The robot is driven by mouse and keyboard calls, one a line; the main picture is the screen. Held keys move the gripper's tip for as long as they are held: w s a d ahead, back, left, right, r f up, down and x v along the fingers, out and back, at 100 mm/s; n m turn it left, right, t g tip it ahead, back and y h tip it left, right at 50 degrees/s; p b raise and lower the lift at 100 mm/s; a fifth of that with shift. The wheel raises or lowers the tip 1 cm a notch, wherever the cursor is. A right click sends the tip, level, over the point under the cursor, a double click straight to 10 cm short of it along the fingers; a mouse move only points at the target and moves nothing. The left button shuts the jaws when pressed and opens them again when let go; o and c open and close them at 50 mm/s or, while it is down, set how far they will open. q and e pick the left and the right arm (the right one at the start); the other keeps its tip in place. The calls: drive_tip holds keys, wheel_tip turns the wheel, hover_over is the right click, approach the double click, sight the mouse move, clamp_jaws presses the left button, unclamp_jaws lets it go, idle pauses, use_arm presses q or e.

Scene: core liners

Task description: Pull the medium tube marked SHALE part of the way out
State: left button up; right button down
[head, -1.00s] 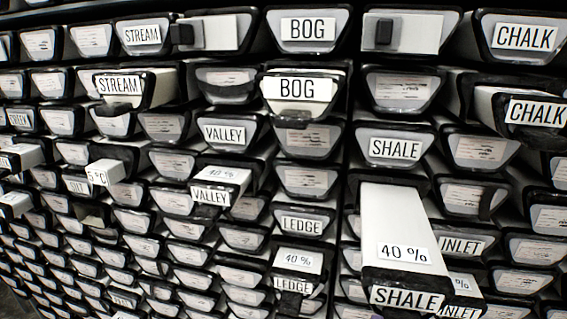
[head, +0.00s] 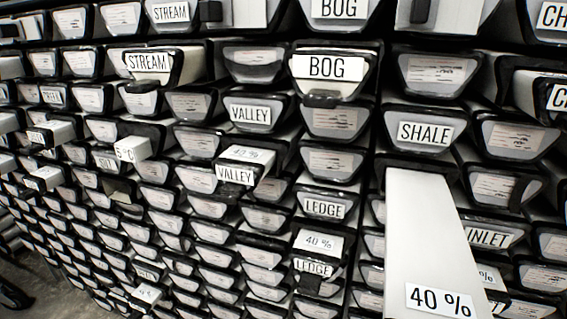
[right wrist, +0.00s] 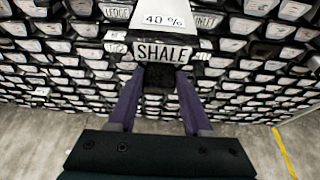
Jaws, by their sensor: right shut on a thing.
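The pulled-out tube marked SHALE (head: 430,230) juts far out of the rack in the head view, its long white top bare and a "40 %" label near its front. Its front end is cut off by the lower edge there. In the right wrist view its SHALE front (right wrist: 163,52) faces me. My right gripper (right wrist: 160,76) is shut at the dark lower part of that front, between its two purple fingers; the exact grip is partly hidden. Another tube front marked SHALE (head: 425,133) sits above it, pushed in. My left gripper is in neither view.
Pulled-out tubes marked VALLEY (head: 235,174), LEDGE (head: 313,268) and BOG (head: 327,67) stick out to the left. A tube marked INLET (head: 490,236) is close on the right. Open grey floor (right wrist: 40,145) lies before the rack.

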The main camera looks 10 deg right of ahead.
drive_tip(key=s+a, duration=0.2)
drive_tip(key=s, duration=0.1)
drive_tip(key=shift+s+a, duration=0.1)
drive_tip(key=shift+s, duration=0.2)
